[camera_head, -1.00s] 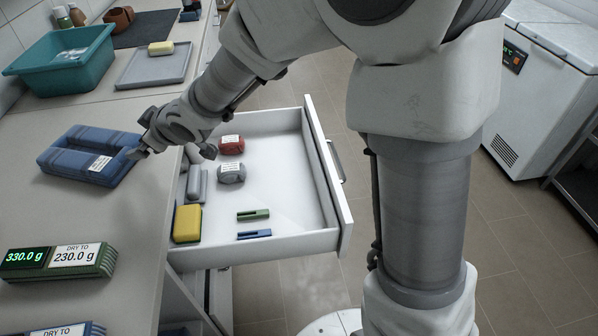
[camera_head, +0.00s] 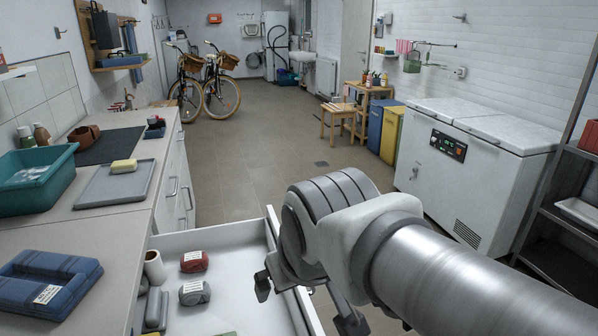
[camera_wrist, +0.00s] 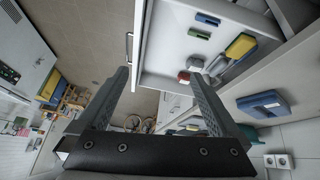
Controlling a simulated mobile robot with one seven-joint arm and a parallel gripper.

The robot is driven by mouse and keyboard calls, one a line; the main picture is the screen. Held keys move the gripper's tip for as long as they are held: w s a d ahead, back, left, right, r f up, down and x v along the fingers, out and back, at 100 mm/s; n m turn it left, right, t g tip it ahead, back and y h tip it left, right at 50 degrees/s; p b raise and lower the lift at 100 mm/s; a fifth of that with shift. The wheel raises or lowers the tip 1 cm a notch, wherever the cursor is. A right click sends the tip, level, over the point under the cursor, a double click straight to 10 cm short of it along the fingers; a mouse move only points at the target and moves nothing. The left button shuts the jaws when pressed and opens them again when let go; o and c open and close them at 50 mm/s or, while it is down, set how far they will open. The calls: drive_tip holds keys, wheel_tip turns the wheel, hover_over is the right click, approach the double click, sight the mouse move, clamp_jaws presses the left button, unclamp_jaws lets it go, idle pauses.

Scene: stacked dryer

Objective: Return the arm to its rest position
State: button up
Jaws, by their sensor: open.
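My arm reaches in from the lower right of the head view. My gripper (camera_head: 308,308) hangs over the right part of the open white drawer (camera_head: 220,240), partly cut off by the bottom edge. In the wrist view my gripper (camera_wrist: 163,92) has its two fingers wide apart with nothing between them. The drawer front also shows in the wrist view (camera_wrist: 138,45), close to the fingers. A folded blue cloth with a white label (camera_head: 45,282) lies on the counter at the left, away from my gripper.
The drawer holds a red bundle (camera_head: 194,261), a grey bundle (camera_head: 194,293) and other small items. The counter carries a teal basin (camera_head: 35,180) and a grey tray (camera_head: 115,185). A white chest freezer (camera_head: 480,160) stands at the right. The middle floor (camera_head: 260,155) is clear.

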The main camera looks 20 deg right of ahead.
drive_tip(key=s, duration=0.3)
drive_tip(key=shift+s+d+f+m+g, duration=0.2)
drive_tip(key=shift+s+f+m+g, duration=0.1)
drive_tip(key=shift+m, duration=0.1)
drive_tip(key=shift+r, duration=0.1)
wheel_tip(320, 180, up, 10)
drive_tip(key=p, duration=1)
